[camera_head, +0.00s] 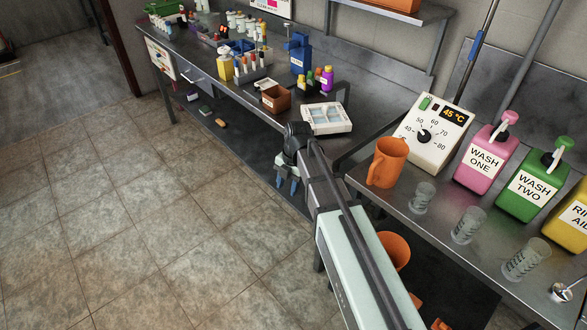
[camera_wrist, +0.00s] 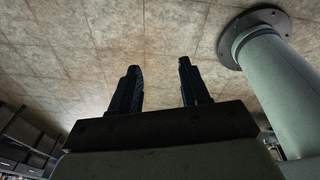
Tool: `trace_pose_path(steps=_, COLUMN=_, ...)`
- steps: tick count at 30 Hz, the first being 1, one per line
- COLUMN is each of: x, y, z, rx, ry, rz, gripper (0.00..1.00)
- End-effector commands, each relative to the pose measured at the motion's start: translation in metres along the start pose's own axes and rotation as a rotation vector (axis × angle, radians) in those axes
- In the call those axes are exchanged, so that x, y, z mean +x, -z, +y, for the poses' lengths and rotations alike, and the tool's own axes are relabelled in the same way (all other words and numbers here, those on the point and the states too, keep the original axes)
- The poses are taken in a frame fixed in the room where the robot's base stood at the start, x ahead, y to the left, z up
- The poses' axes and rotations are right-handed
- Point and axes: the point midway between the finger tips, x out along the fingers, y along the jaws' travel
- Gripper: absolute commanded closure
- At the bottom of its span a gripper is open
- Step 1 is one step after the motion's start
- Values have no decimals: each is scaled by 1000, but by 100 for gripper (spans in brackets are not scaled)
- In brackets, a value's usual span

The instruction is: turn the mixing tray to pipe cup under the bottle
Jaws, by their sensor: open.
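My gripper (camera_head: 287,184) hangs in front of the bench edge, over the floor. In the wrist view my gripper (camera_wrist: 158,68) has its two dark fingers apart, with only floor tiles between them. A white tray (camera_head: 344,123) with pale compartments lies on the bench behind my gripper, apart from it; I cannot tell for sure that it is the mixing tray. I cannot make out a pipe cup. Which bottle is meant is unclear; a blue container (camera_head: 299,54) stands farther back on the bench.
An orange jug (camera_head: 387,163), clear beakers (camera_head: 422,197) and pink (camera_head: 484,160) and green (camera_head: 532,190) wash containers stand at the right, by a temperature box (camera_head: 431,137). A brown box (camera_head: 276,98) and small bottles crowd the bench at left. The floor at left is clear.

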Motion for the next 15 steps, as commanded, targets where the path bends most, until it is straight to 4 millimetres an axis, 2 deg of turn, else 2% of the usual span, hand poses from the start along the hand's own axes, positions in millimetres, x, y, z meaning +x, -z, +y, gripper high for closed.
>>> trace_pose_path(steps=2, x=-6, y=-9, z=-6, rx=16, ry=-7, rz=-6, gripper=54)
trace_pose_path(steps=5, x=-32, y=-26, z=-10, rx=39, ry=-36, rz=-33, gripper=54)
trace_pose_path(steps=12, x=-118, y=-76, z=-9, rx=88, ry=-120, rz=-120, gripper=54)
trace_pose_path(steps=15, x=-148, y=-92, z=-9, rx=102, ry=-143, rz=-153, gripper=54)
